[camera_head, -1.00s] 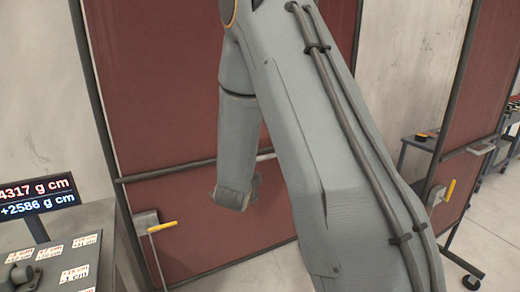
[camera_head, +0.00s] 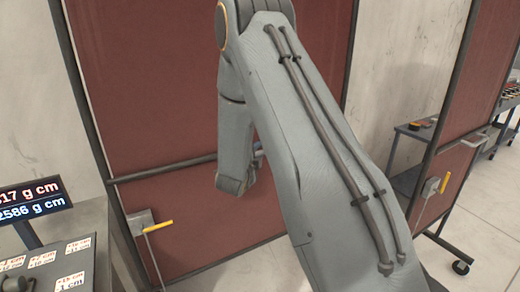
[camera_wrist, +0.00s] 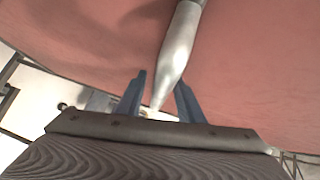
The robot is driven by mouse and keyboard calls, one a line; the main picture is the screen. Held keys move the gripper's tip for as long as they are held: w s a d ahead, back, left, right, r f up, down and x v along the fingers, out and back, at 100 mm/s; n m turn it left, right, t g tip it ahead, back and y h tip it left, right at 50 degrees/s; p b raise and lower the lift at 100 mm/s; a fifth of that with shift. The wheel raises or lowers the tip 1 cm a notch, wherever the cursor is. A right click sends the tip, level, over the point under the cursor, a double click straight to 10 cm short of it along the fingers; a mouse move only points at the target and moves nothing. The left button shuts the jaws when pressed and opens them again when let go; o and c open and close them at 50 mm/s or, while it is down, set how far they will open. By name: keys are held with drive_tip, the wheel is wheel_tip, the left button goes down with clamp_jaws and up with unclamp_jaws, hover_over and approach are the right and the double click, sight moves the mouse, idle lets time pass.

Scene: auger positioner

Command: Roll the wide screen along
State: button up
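The wide screen (camera_head: 130,110) is a large red-brown panel in a dark frame, upright behind my arm in the head view. A dark crossbar (camera_head: 165,172) runs along its lower part. A bracket with a yellow lever (camera_head: 158,226) sits at its lower left. In the wrist view, the red panel (camera_wrist: 90,40) fills the top, and a silver bar (camera_wrist: 180,48) comes down from it toward my gripper (camera_wrist: 162,78). The two blue fingers stand apart, one on each side of the bar. Contact with the bar is unclear. In the head view my arm mostly hides the gripper.
A second red-brown screen (camera_head: 475,85) with a yellow lever and caster stands at the right. A shelf cart (camera_head: 405,150) is behind it. A bench (camera_head: 95,225) with labelled plates and a digital display (camera_head: 30,200) is at the left. Pale floor shows at the lower right.

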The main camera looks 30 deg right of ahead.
drive_tip(key=shift+x, duration=1.05)
drive_tip(key=shift+c, duration=0.3)
clamp_jaws()
drive_tip(key=shift+s+d, duration=0.1)
